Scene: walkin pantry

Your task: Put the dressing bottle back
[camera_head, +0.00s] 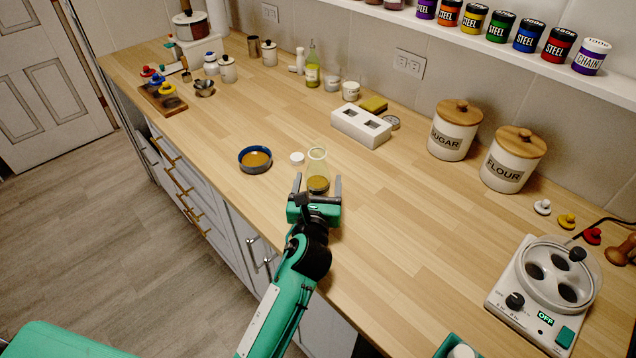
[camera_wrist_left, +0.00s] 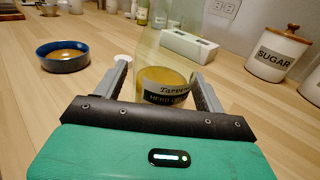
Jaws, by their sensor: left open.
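The dressing bottle (camera_head: 317,166) is clear glass with yellow-brown dressing low inside. It stands upright on the wooden counter, and its label (camera_wrist_left: 164,88) faces the left wrist camera. My left gripper (camera_head: 317,181) is open, with one finger on each side of the bottle's lower part. In the left wrist view the gripper (camera_wrist_left: 160,76) also straddles the bottle, with its body close in front of the label. A small white round cap (camera_head: 297,158) lies on the counter just left of the bottle. My right gripper does not show.
A blue-rimmed bowl (camera_head: 255,160) stands left of the bottle. A white block with two square openings (camera_head: 348,125) stands behind it. Sugar (camera_head: 454,132) and flour (camera_head: 512,162) canisters stand at the right back, and a white appliance (camera_head: 528,300) at the right front. Counter right of the bottle is clear.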

